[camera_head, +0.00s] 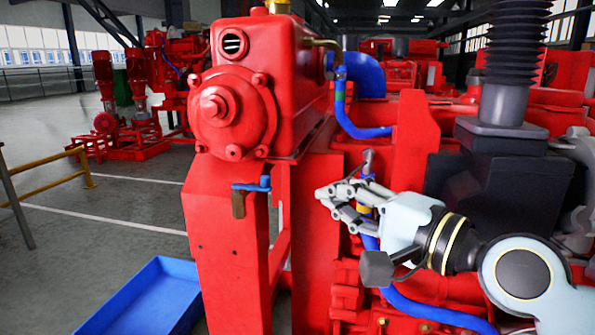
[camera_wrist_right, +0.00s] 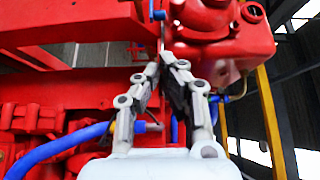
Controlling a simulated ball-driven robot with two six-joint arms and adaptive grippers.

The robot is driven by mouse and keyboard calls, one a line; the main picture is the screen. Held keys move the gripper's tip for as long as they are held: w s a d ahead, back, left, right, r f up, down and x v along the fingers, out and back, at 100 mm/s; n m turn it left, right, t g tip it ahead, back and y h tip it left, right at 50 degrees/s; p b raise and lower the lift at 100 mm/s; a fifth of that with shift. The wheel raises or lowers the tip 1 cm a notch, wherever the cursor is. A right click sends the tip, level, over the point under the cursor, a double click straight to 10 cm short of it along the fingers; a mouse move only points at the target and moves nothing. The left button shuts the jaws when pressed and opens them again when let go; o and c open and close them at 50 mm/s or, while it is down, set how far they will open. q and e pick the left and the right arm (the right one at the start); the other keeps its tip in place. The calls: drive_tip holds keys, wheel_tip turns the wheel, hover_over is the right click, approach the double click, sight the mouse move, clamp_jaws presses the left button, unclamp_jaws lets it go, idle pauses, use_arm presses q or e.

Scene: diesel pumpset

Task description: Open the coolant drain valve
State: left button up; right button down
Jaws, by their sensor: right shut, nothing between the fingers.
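A small valve with a blue lever handle (camera_head: 252,186) sits on the front of the red pumpset, below the round red end cover. A brownish spout (camera_head: 238,205) hangs from its left end. My right gripper (camera_head: 322,194) is to the right of this valve, apart from it, with its fingers shut and empty, pointing left. In the right wrist view the shut fingertips (camera_wrist_right: 161,62) point up at a red plate edge. A small blue part (camera_wrist_right: 157,14), which may be the handle, shows beyond them. My left gripper is not in view.
A blue tray (camera_head: 150,297) lies on the floor at the lower left, left of the red upright (camera_head: 225,265). A blue hose (camera_head: 430,312) runs below my right arm. A red post (camera_head: 408,145) stands behind the gripper. Yellow railing (camera_head: 50,178) stands at far left.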

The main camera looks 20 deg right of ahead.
sight(252, 185)
drive_tip(key=x, duration=1)
idle(0.4)
